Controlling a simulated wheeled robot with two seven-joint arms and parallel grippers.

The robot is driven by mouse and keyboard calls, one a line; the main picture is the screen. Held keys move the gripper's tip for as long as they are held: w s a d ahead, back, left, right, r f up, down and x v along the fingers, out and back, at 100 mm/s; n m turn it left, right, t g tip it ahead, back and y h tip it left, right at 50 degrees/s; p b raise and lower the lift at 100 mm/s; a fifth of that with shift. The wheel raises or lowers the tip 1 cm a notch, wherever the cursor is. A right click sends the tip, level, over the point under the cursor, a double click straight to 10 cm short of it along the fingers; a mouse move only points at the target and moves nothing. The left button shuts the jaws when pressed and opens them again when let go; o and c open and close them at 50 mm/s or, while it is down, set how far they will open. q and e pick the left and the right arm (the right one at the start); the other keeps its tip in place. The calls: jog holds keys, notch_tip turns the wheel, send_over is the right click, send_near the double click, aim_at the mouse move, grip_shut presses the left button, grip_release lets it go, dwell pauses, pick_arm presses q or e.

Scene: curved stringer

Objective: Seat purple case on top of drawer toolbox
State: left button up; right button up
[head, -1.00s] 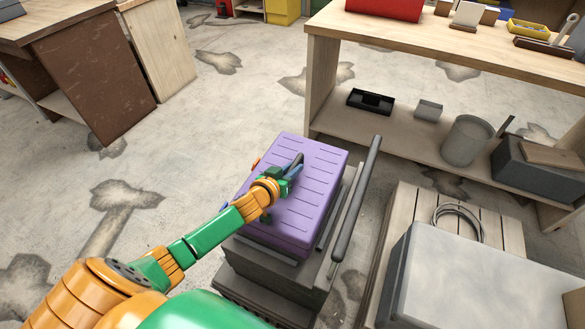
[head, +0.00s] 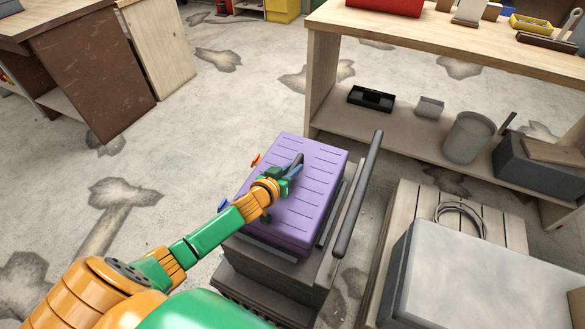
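The purple case (head: 318,190), with a ribbed lid, is in the middle of the head view, over the grey drawer toolbox (head: 310,275). The toolbox's rim shows along the case's near and right sides, and a long dark bar (head: 358,195) runs along its right. I cannot tell whether the case touches the toolbox top. My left gripper (head: 292,171) is on top of the case at its dark handle and looks shut on it. The wrist hides part of the handle. My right gripper is not in view.
A wooden bench (head: 440,48) with a lower shelf stands behind on the right. A slatted pallet (head: 497,212) and a large grey box (head: 490,285) are close on the right. A brown-fronted bench (head: 92,75) is at far left. The floor left of the toolbox is clear.

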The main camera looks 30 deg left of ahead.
pick_arm(q)
jog(key=o, duration=0.5)
jog(key=shift+r, duration=0.2)
jog(key=shift+s+f, duration=0.15)
jog(key=shift+f, duration=0.05)
jog(key=p+v, duration=0.2)
jog(key=v, duration=0.4)
jog(key=shift+s+r, duration=0.1)
jog(key=shift+r, duration=0.15)
jog(key=shift+s+r, duration=0.15)
jog(key=shift+s, duration=0.2)
